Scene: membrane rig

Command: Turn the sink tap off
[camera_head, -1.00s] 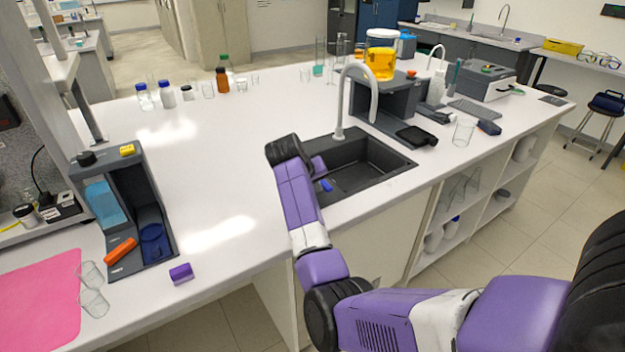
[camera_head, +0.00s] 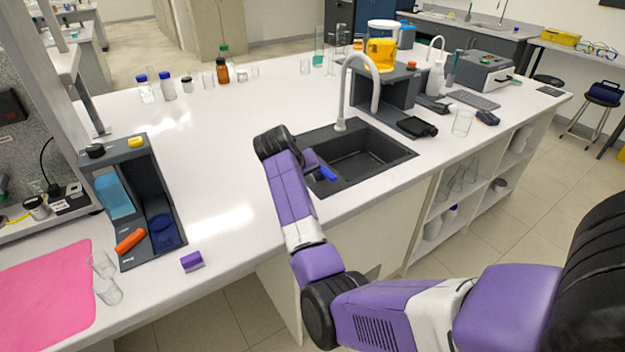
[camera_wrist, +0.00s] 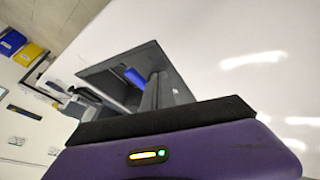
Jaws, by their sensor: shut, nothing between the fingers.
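The sink tap (camera_head: 361,88) is a pale grey gooseneck standing at the back edge of the dark sink (camera_head: 372,163) in the white bench. No separate handle on it can be made out. My gripper (camera_head: 317,170) is at the sink's left side, low over the rim, in front of and to the left of the tap's base and apart from it. In the wrist view its grey fingers (camera_wrist: 156,91) are together and empty, pointing over the sink (camera_wrist: 150,57). A small blue piece (camera_head: 327,173) shows beside the fingertips; I cannot tell what it belongs to.
A dark grey stand (camera_head: 388,88) with a jug of orange liquid (camera_head: 381,52) stands right of the tap. A black device (camera_head: 417,127) lies by the sink's right rim. A glass beaker (camera_head: 462,123) is farther right.

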